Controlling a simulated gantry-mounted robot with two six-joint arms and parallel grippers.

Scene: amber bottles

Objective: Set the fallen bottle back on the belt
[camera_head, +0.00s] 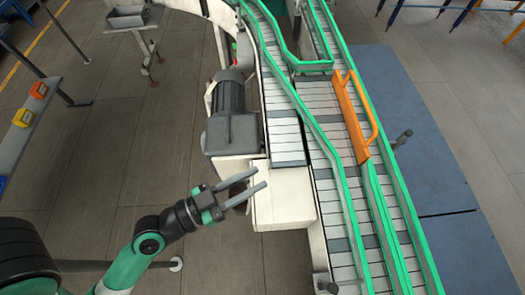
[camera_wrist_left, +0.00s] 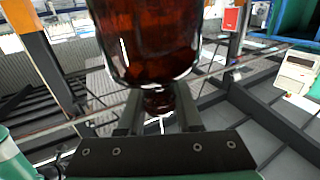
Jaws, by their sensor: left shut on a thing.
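My left gripper (camera_head: 259,179) reaches in from the lower left and points at the white box end beside the belt. The left wrist view shows it shut on the neck of an amber bottle (camera_wrist_left: 150,45). The brown glass body fills the top middle of that view, and the narrow neck (camera_wrist_left: 158,100) sits between the two fingers. In the head view I cannot make out the bottle. The slatted belt (camera_head: 345,215) runs between green rails to the right of the gripper, with no bottles visible on it. My right gripper is not in view.
A grey motor (camera_head: 231,115) on a white housing (camera_head: 283,198) stands left of the belt. Green rails (camera_head: 345,190) edge the belt. A blue mat (camera_head: 400,85) lies right of the belt. The floor at left is mostly clear.

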